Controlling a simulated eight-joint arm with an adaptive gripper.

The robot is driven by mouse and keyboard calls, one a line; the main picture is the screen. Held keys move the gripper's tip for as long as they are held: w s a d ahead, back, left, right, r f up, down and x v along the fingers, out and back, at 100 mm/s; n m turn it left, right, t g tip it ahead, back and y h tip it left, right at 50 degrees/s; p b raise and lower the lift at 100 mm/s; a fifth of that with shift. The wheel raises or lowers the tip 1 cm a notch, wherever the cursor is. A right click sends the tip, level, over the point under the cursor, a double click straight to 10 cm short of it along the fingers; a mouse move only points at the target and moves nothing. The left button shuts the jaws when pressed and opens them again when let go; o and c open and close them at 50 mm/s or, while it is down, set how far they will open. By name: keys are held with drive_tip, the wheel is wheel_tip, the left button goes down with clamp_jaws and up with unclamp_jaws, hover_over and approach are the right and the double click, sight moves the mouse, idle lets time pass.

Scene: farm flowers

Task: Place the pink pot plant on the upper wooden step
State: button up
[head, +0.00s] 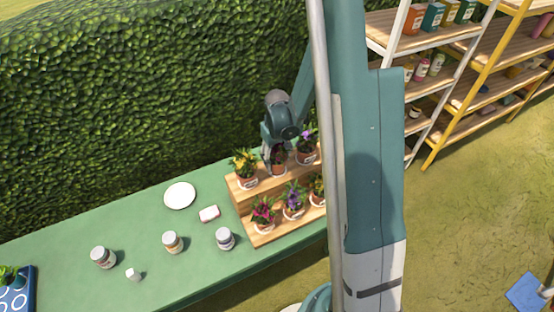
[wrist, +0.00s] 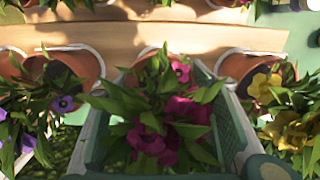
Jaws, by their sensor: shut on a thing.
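A pink-flowered plant in a terracotta pot (head: 278,158) is at the upper wooden step (head: 263,185), between a yellow-flowered pot (head: 245,168) and a purple-flowered pot (head: 307,147). My gripper (head: 276,148) is over it from above. In the wrist view, the pink flowers (wrist: 170,122) lie between the two fingers of my gripper (wrist: 163,88), shut on this plant. Leaves and flowers hide most of its pot. I cannot tell whether the pot rests on the step or hangs just above it.
The lower step holds another pink plant (head: 263,213), a purple plant (head: 293,200) and a yellowish plant (head: 317,186). On the green table (head: 70,238) are a white plate (head: 180,196), jars (head: 172,242) and a small block (head: 209,213). A hedge (head: 140,90) stands behind.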

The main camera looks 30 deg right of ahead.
drive_tip(key=shift+f, duration=0.2)
drive_tip(key=o, duration=1.1)
drive_tip(key=shift+r, duration=0.1)
drive_tip(key=shift+r, duration=0.2)
drive_tip(key=shift+r+b, duration=0.35)
drive_tip(key=shift+r, duration=5.6)
drive_tip(key=shift+a+r, duration=0.1)
